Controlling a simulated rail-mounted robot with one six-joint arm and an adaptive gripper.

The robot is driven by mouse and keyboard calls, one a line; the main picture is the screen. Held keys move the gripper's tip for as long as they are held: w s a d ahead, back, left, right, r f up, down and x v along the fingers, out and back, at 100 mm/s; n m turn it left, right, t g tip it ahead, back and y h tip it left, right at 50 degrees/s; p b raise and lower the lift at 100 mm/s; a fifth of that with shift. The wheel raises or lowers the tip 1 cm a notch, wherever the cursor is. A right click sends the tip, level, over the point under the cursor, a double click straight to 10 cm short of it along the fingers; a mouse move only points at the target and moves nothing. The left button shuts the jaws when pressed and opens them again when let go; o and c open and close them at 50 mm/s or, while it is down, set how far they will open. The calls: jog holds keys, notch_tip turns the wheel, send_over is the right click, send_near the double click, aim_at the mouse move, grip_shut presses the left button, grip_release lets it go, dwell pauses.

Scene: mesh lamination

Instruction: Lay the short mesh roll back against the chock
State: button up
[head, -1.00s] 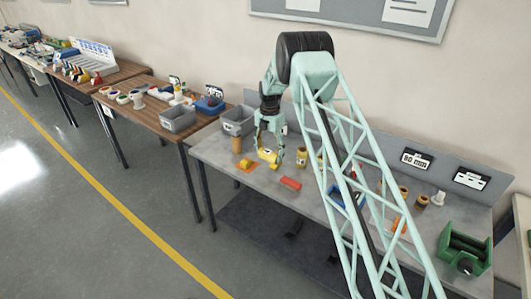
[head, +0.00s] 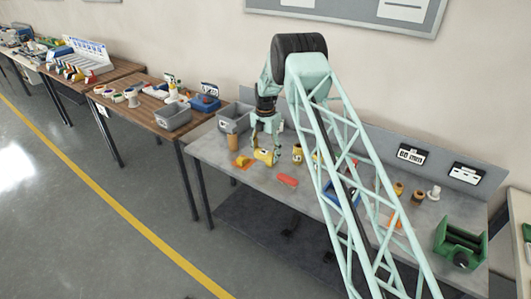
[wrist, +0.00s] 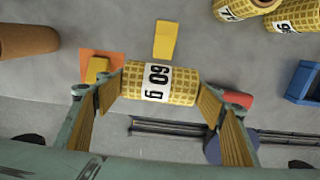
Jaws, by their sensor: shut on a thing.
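My gripper (head: 263,144) is over the left part of the grey bench. In the wrist view my gripper (wrist: 158,104) is shut on the short mesh roll (wrist: 185,86), a yellow gridded cylinder with a white number label. Its ends are between the finger pads and it lies crosswise. The roll also shows below the gripper in the head view (head: 263,157). A bare yellow block (wrist: 165,40), perhaps the chock, lies just beyond the roll. Another small yellow block (wrist: 97,69) sits on an orange pad (wrist: 117,63) to the left. I cannot tell whether the roll touches the bench.
A brown cylinder (head: 233,142) stands left of the gripper. Yellow mesh rolls (wrist: 295,15) stand behind to the right. A red block (head: 287,179) lies toward the front edge. A blue bin (wrist: 305,82) is at right. A grey bin (head: 233,118) stands at the back left.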

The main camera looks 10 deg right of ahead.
jog(key=shift+f, duration=2.95)
jog(key=o, duration=1.2)
jog(key=shift+c, duration=0.2)
jog(key=shift+r, duration=6)
